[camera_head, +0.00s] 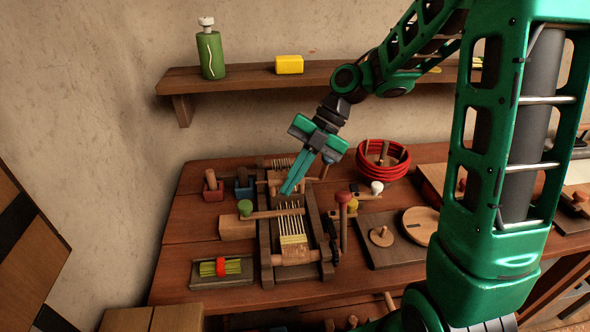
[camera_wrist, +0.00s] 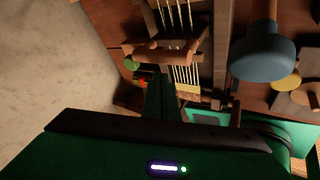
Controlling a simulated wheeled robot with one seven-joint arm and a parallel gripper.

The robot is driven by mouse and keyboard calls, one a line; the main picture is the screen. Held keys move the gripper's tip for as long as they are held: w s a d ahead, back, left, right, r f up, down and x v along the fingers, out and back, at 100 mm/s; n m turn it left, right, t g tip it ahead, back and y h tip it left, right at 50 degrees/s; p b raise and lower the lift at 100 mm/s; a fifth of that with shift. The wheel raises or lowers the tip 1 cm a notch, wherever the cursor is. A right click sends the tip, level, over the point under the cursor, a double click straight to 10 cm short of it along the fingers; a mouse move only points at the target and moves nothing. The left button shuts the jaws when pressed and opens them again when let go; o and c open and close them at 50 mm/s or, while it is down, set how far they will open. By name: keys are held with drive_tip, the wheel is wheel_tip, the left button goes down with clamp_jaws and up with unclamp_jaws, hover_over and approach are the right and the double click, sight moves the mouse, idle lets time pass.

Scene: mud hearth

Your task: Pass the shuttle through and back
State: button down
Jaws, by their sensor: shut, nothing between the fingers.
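A small wooden loom (camera_head: 265,240) stands on the table with pale warp threads (camera_head: 291,222) and a yellowish woven band near its front. In the wrist view the threads (camera_wrist: 185,75) show just beyond my fingers. A wooden bar with a green knob (camera_head: 245,208) lies across the threads from a block on the left; I take it for the shuttle, but cannot be sure. The green knob (camera_wrist: 132,63) also shows in the wrist view. My gripper (camera_head: 288,190) is shut and empty, pointing down over the loom's rear part. Whether it touches the loom, I cannot tell.
A red-handled peg (camera_head: 343,198) stands right of the loom. A blue-headed knob (camera_wrist: 262,58) is close in the wrist view. A bundle tray (camera_head: 222,268), a red coil (camera_head: 383,160) and a board with round lids (camera_head: 385,257) surround the loom. A shelf (camera_head: 245,76) runs behind.

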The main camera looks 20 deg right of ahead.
sight(281, 214)
drive_tip(key=x, duration=0.5)
drive_tip(key=shift+w+a+r, duration=0.1)
drive_tip(key=shift+w+a, duration=0.15)
drive_tip(key=shift+a, duration=0.3)
drive_tip(key=shift+w+a+r, duration=0.1)
drive_tip(key=shift+w+a, duration=0.15)
drive_tip(key=shift+a, duration=0.3)
drive_tip(key=shift+w+a, duration=0.3)
drive_tip(key=shift+a, duration=0.3)
drive_tip(key=shift+w, duration=0.1)
